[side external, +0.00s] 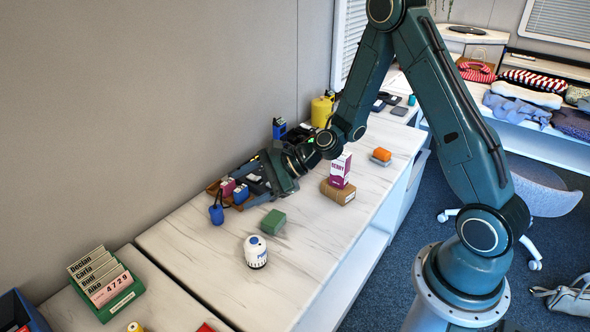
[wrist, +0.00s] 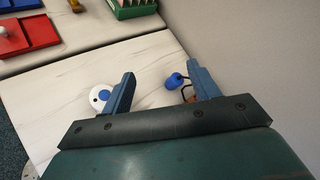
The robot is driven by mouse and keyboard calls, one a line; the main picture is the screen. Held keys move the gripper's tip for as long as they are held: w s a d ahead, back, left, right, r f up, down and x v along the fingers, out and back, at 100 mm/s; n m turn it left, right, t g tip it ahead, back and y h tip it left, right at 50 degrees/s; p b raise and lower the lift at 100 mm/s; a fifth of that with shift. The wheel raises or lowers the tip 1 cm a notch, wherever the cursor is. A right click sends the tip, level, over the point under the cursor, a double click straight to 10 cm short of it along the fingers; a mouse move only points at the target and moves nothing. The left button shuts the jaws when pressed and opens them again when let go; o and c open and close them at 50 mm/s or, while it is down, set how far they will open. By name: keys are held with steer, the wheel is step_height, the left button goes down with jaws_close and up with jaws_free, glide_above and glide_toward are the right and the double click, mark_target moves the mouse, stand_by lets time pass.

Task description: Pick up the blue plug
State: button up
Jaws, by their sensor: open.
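The blue plug (side external: 216,214) stands on the white marble-look counter (side external: 185,232), with a dark cord rising from it. In the wrist view the blue plug (wrist: 174,82) shows between my two fingers, closer to the right one, with a dark loop beside it. My gripper (side external: 247,188) is low over the counter, to the right of the plug in the side view. Its fingers (wrist: 163,73) are apart with nothing held between them. The plug is beyond the fingers and does not appear to touch them.
Pink (side external: 228,187) and blue (side external: 241,194) small items crowd beside my gripper, partly hidden. A green block (side external: 272,222), a white-and-blue canister (side external: 255,251) and a purple-and-white box (side external: 340,170) stand nearby. The wall (side external: 150,110) rises behind. Counter left of the plug is clear.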

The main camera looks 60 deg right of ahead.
mark_target(220, 208)
steer(key=d+f+m+t, duration=0.1)
steer(key=f+m, duration=0.2)
steer(key=w+d+f+m+t+h, duration=0.1)
steer(key=d+f+m, duration=0.1)
steer(key=f+m, duration=0.1)
steer(key=w+d+f+m+t+h, duration=0.1)
steer(key=d+f+m, duration=0.1)
steer(key=m, duration=0.3)
steer(key=shift+w+d+f, duration=0.1)
steer(key=shift+d+f, duration=0.05)
steer(key=shift+f, duration=0.6)
steer(key=x, duration=0.7)
steer(key=shift+w+a+f, duration=0.15)
steer(key=shift+w+a, duration=0.05)
steer(key=shift+w, duration=0.1)
steer(key=shift+w+a+f, duration=0.15)
steer(key=shift+w, duration=0.25)
steer(key=shift+x, duration=2.6)
steer(key=shift+a, duration=0.1)
steer(key=c, duration=1.1)
